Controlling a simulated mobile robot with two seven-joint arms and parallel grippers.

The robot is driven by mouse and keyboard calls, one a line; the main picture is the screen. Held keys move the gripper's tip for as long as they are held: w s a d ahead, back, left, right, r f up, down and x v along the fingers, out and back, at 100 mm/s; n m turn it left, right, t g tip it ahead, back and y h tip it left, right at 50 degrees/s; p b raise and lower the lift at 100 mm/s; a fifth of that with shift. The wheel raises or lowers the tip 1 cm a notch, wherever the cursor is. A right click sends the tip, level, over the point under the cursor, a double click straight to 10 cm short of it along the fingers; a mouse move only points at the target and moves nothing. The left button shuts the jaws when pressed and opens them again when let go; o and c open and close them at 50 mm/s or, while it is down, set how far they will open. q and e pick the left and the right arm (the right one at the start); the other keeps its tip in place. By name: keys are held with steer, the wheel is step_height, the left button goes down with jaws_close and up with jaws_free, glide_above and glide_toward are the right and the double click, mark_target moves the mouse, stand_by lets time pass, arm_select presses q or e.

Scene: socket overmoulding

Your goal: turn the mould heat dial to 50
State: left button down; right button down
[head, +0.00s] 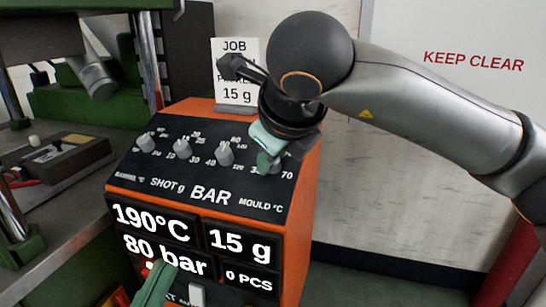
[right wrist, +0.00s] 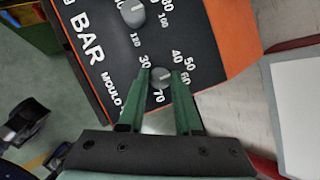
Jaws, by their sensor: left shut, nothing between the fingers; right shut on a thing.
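The mould heat dial (right wrist: 160,79) is a small round grey knob on the black sloped panel, with the numbers 30 to 70 around it. My right gripper (right wrist: 161,84) has its green fingers shut on the dial, one on each side. The dial's pointer is too small to read surely. In the head view my right gripper (head: 266,160) reaches down over the panel's right end and mostly hides the dial. My left gripper (head: 155,284) is shut and empty, low in front of the displays.
The orange control box (head: 296,200) has other grey knobs (head: 182,150) to the left and displays (head: 155,222) reading 190°C, 15 g, 80 bar and 0 PCS. A job card (head: 237,88) stands behind. A bench (head: 60,200) with a dark mould block (head: 65,158) is at left.

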steer(key=c, duration=0.6)
jaws_free()
steer(key=p+v, duration=0.2)
steer(key=v, duration=1)
steer(key=shift+s+r, duration=0.15)
steer(key=shift+s, duration=0.1)
